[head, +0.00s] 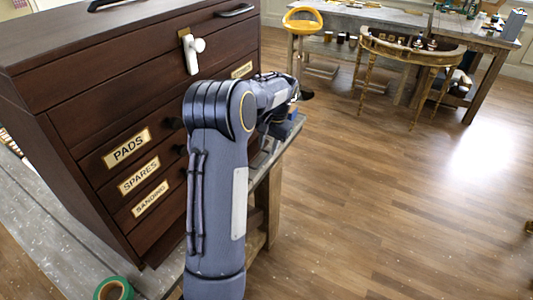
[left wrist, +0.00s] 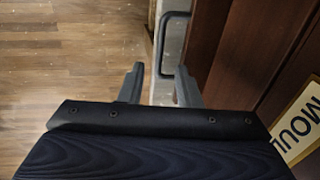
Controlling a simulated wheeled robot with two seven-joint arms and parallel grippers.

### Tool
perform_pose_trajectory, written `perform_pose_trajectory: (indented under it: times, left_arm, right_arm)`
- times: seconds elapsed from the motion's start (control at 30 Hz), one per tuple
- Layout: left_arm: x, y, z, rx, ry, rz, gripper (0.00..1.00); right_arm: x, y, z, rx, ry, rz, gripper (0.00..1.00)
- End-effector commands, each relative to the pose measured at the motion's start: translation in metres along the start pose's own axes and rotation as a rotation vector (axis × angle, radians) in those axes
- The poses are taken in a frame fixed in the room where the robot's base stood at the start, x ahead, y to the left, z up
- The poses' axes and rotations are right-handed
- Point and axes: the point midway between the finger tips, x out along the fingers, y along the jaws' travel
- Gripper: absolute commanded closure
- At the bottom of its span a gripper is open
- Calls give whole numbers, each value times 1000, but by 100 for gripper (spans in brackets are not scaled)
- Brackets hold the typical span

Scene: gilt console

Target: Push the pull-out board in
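The dark wooden cabinet (head: 110,85) stands on a worn bench, with several drawers labelled PADS, SPARES and SANDING. I cannot pick out the pull-out board for certain; my left arm hides part of the cabinet front. My left gripper (left wrist: 160,88) is open in the left wrist view, its two fingers apart. A dark loop handle (left wrist: 163,38) shows beyond and between the fingertips, beside a reddish-brown wooden front (left wrist: 205,40); I cannot tell whether they touch. In the head view the left gripper is largely hidden behind its own arm. My right gripper is not in view.
A white latch-like piece (head: 195,50) sits on the upper cabinet front, below a dark handle (head: 237,11). A green tape roll (head: 113,289) lies on the bench.

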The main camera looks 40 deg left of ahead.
Motion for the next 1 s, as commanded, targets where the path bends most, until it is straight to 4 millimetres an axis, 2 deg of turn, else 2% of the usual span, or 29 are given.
perform_pose_trajectory:
  times: [0.1,0.3,0.53,0.63,0.67,0.77,0.83,0.9,1.0]
  left_arm:
    - [-18,0,-1,0,4,0,69]
    - [-32,0,0,0,0,0,69]
    - [-32,0,0,0,-1,0,69]
    - [-26,4,1,3,-21,-22,82]
    - [-19,8,2,3,-42,-45,82]
    - [13,25,10,2,-149,-214,82]
    - [34,37,15,0,-210,-413,82]
    - [46,49,16,1,-220,-631,82]
    - [49,65,10,5,-155,-907,82]
  right_arm:
    - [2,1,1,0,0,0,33]
    - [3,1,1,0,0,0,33]
    - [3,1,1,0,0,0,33]
    - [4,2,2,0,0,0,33]
    - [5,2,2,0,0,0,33]
    - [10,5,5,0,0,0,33]
    - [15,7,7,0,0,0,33]
    - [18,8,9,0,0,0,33]
    - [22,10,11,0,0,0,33]
